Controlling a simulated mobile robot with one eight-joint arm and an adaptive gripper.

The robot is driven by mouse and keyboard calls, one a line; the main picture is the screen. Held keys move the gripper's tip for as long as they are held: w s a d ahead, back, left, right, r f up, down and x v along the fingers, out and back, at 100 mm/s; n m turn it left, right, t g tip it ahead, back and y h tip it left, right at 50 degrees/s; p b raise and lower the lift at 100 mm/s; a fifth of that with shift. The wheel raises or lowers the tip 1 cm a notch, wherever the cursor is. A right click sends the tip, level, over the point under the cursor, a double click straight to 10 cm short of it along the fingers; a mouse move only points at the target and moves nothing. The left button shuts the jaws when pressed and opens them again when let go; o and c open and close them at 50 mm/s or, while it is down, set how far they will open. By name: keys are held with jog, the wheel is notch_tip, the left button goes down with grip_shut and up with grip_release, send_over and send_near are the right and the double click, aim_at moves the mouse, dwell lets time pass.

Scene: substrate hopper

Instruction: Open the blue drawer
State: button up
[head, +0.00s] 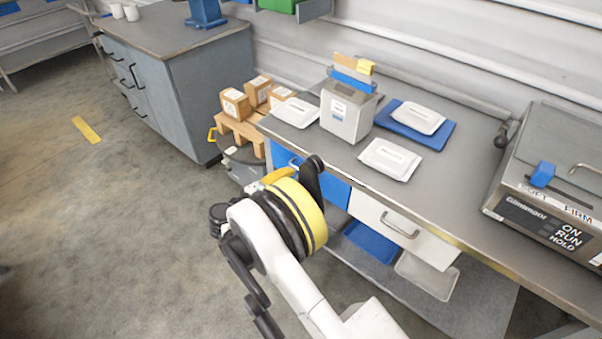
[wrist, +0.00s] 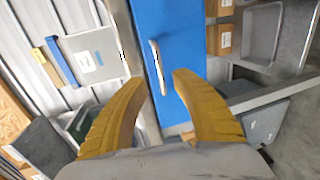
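The blue drawer (head: 337,190) is under the grey counter, left of a white drawer, and my arm hides part of its front. In the head view its front looks flush with the counter. In the wrist view the blue drawer front (wrist: 177,30) fills the upper middle, with a pale bar handle (wrist: 158,66) running lengthwise. My gripper (wrist: 162,79) is open, its two yellow fingers apart. The handle lies ahead of the gap between the fingertips, nearer the left finger; I cannot tell whether they touch. In the head view my gripper (head: 283,176) is at the drawer front, mostly hidden by my wrist.
The white drawer (head: 375,217) with a bar handle is to the right. White packets, a blue mat (head: 440,135) and a grey metal box (head: 345,117) are on the counter. A grey machine (head: 545,205) stands at the right. Boxes (head: 236,104) sit left. Floor at left is clear.

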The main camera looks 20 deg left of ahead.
aim_at(300, 171)
jog(key=b+x, duration=0.1)
jog(key=x, duration=0.5)
jog(key=shift+w+f+b, duration=0.1)
jog(key=shift+w+b, duration=0.2)
jog(key=shift+b, duration=0.1)
grip_shut()
